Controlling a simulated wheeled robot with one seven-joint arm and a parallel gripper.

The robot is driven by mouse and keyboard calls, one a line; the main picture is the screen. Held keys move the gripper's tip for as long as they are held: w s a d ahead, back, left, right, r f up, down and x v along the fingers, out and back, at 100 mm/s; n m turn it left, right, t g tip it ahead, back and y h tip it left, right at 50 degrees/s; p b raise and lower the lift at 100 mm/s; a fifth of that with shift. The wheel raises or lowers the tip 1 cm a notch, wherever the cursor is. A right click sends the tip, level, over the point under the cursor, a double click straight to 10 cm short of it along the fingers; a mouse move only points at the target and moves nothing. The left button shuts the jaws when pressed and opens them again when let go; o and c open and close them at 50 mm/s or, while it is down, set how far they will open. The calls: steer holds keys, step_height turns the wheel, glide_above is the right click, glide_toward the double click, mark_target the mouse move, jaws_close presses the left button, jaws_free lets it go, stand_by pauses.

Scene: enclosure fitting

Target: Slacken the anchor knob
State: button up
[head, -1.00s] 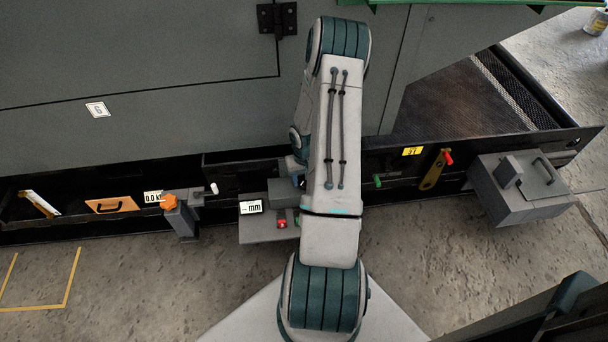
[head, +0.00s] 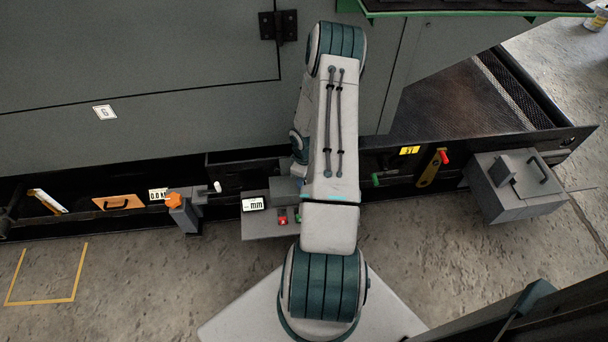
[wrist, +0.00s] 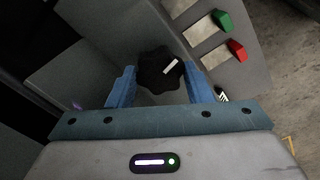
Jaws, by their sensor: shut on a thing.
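A black lobed knob (wrist: 152,70) with a white pointer mark shows in the wrist view, on a grey housing (wrist: 100,45). My gripper (wrist: 160,84) has its two blue fingers on either side of the knob and is shut on it. The white mark slants up to the right. No label on this knob is readable. In the head view my arm hides the knob and my gripper. Another knob, orange and lobed (head: 173,200), stands on a grey post to the left in the head view.
Red (wrist: 237,50) and green (wrist: 222,21) switches sit on the grey unit beside the knob. A display reading mm (head: 253,204) is left of my arm. A yellow lever with a red tip (head: 432,167) and a grey box (head: 515,190) are to the right.

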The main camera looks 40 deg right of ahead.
steer(key=shift+w+r+n, duration=0.1)
steer(key=shift+w+n, duration=0.05)
steer(key=shift+n, duration=0.45)
steer(key=o, duration=1)
